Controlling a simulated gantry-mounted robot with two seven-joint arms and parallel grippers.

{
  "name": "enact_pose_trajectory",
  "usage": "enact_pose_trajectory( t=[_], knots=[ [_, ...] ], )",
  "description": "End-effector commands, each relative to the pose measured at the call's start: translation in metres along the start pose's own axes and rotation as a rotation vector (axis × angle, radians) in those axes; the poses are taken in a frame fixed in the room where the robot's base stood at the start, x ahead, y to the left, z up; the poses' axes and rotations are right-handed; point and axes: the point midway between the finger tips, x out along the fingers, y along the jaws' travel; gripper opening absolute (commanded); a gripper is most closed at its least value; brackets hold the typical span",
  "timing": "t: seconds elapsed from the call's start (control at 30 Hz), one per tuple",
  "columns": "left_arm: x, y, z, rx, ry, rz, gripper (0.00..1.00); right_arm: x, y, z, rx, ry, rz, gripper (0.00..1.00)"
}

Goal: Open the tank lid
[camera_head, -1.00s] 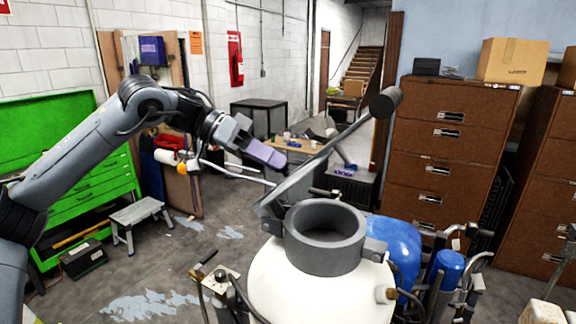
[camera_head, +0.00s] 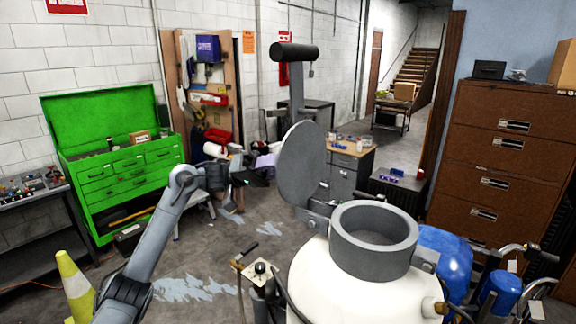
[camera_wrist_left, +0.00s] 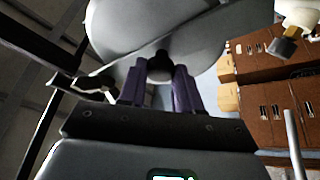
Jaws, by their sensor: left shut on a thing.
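The white tank (camera_head: 335,280) stands at the lower right of the head view, its grey round mouth (camera_head: 372,243) uncovered. The grey disc lid (camera_head: 303,165) stands about upright at the mouth's left side, with a bar rising to a dark crosspiece (camera_head: 294,52). My left gripper (camera_head: 268,162) is at the lid's left, partly dark and small there. In the left wrist view its purple fingers (camera_wrist_left: 160,82) close around a dark round part (camera_wrist_left: 160,66) in front of the grey lid (camera_wrist_left: 135,25). My right gripper is not in view.
A blue tank (camera_head: 445,258) and hoses crowd the tank's right. A valve stand (camera_head: 260,280) is at its left. Brown cabinets (camera_head: 500,150) stand at right, a green tool chest (camera_head: 125,180) at left, and a traffic cone (camera_head: 75,285) at lower left.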

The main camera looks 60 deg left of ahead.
Motion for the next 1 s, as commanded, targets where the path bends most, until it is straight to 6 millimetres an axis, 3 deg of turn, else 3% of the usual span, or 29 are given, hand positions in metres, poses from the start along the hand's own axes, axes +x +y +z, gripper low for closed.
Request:
enact_pose_trajectory(
  t=[0.27,0.77,0.8,0.93,1.0],
  knots=[
    [-0.0102,-0.0072,0.003,-0.023,0.061,0.054,0.0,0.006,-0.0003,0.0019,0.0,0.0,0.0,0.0],
    [-0.0115,-0.0081,0.0033,-0.028,0.07,0.061,0.0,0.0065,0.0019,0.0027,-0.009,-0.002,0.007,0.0],
    [-0.0114,-0.0081,0.0034,-0.028,0.07,0.061,0.39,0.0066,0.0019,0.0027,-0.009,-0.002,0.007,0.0],
    [-0.0113,-0.0079,0.0034,-0.028,0.069,0.061,0.58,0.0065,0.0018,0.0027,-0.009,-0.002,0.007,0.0],
    [-0.0112,-0.0078,0.0034,-0.028,0.069,0.061,0.58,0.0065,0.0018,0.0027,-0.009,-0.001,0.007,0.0]
  ],
)
